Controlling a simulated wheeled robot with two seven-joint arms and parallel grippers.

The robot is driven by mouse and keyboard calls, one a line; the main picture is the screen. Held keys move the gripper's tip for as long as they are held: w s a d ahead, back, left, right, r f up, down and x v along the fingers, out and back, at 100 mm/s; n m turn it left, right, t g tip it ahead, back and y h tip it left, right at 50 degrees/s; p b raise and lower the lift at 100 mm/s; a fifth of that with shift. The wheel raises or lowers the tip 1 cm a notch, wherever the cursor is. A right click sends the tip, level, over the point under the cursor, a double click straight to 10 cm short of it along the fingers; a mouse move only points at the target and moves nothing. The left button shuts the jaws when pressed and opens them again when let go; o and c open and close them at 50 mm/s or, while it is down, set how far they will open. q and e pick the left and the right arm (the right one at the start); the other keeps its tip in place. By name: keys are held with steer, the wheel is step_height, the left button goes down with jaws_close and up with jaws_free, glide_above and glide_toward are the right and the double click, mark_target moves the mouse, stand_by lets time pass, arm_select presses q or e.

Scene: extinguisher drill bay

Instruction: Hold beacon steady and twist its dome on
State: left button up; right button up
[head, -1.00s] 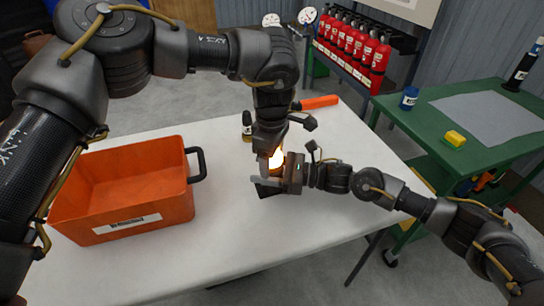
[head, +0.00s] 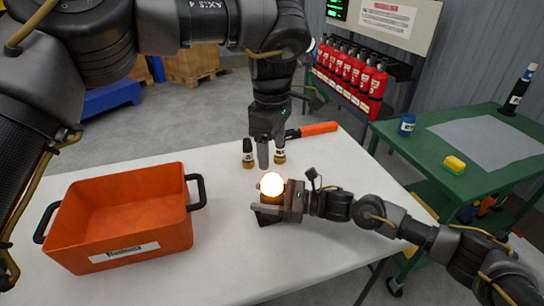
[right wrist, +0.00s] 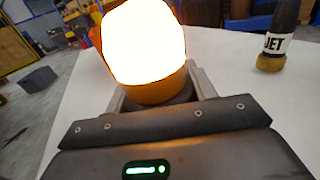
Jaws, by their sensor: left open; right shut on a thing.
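The beacon's dome (head: 271,184) glows bright white-yellow and sits on top of the beacon, which stands upright on the white table. The dome also fills the top of the right wrist view (right wrist: 142,40), above an amber band (right wrist: 155,90). My right gripper (head: 268,204) is shut around the beacon's lower body from the right; its fingers show on both sides in the right wrist view (right wrist: 160,95). My left gripper (head: 271,152) is open and empty, above and behind the dome, apart from it. The bright glow hides the dome's surface detail and seam.
An orange crate (head: 128,249) with black handles stands on the table's left. An orange-handled tool (head: 318,129) lies at the back. The table's front (head: 225,265) is clear.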

stand_by(0.3)
steer(key=o, duration=1.3)
steer(key=shift+o, duration=0.2)
